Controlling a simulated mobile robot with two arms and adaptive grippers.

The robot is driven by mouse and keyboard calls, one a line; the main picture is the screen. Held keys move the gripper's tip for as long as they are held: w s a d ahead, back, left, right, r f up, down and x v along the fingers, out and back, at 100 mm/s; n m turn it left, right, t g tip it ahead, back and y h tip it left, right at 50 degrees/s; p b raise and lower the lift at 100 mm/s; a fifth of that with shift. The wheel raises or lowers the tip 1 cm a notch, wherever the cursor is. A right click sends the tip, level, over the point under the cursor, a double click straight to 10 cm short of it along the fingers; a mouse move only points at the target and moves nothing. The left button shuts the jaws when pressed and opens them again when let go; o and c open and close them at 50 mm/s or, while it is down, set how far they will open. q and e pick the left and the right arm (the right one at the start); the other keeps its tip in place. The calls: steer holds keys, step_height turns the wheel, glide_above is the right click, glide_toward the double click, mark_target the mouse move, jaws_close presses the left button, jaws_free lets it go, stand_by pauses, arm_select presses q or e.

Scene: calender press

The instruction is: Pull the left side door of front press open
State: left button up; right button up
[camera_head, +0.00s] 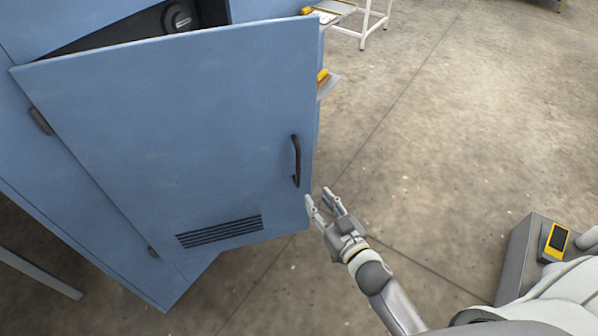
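The blue side door (180,130) of the press fills the left of the view and stands partly open. Its hinges are on its left edge, and a dark gap shows above its top edge. A black bar handle (297,161) is near the door's right edge, and a slotted vent (219,231) is low on the door.
The blue press body (110,240) extends left of and below the door. A white-framed table (365,25) stands behind the door at the top. Yellow parts (322,77) show past the door's right edge. The concrete floor (470,120) to the right is clear.

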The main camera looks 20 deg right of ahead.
steer(key=t, duration=0.1)
glide_toward(299, 165)
steer(key=shift+y, duration=0.3)
steer(key=w, duration=0.3)
steer(key=w+a, duration=0.1)
steer(key=w, duration=0.6)
steer(key=shift+w+a, duration=0.3)
steer(key=shift+c, duration=0.2)
jaws_close()
